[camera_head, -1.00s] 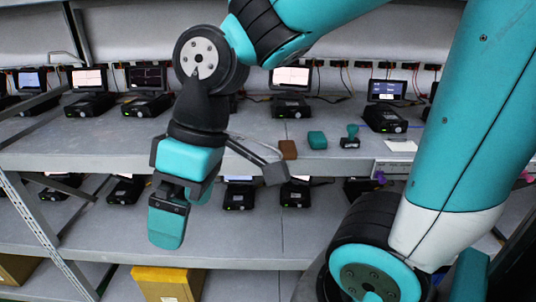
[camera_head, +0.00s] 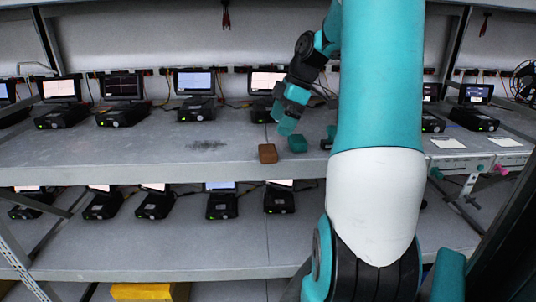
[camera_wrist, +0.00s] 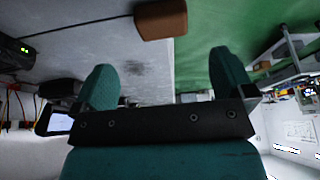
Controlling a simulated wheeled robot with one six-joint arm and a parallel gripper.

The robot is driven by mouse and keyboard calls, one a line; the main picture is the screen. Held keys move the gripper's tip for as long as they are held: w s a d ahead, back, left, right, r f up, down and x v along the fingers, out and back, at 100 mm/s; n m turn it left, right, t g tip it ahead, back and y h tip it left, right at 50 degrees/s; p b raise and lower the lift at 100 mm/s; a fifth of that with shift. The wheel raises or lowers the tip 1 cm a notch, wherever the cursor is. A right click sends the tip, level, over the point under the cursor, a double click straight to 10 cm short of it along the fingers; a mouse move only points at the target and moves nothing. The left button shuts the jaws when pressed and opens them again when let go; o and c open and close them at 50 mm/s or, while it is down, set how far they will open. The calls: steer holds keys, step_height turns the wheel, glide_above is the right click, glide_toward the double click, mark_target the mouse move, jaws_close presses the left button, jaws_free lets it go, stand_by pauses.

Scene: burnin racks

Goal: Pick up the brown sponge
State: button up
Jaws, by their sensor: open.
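The brown sponge (camera_head: 267,153) is a small block near the front edge of the upper shelf (camera_head: 120,160). In the wrist view the brown sponge (camera_wrist: 160,19) shows at the top, beyond the fingertips and between their lines. My gripper (camera_head: 284,122) is over the shelf, up and to the right of the sponge in the head view and apart from it. In the wrist view my gripper (camera_wrist: 160,75) has its two teal fingers spread wide with nothing between them. My arm hides part of the shelf to the right.
Several black devices with screens (camera_head: 196,107) line the back of the shelf. The shelf left of the sponge is clear.

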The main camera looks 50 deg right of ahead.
mark_target(268, 148)
steer(key=p+x, duration=0.2)
steer(key=x, duration=0.6)
steer(key=shift+a+f, duration=0.2)
steer(key=c, duration=1)
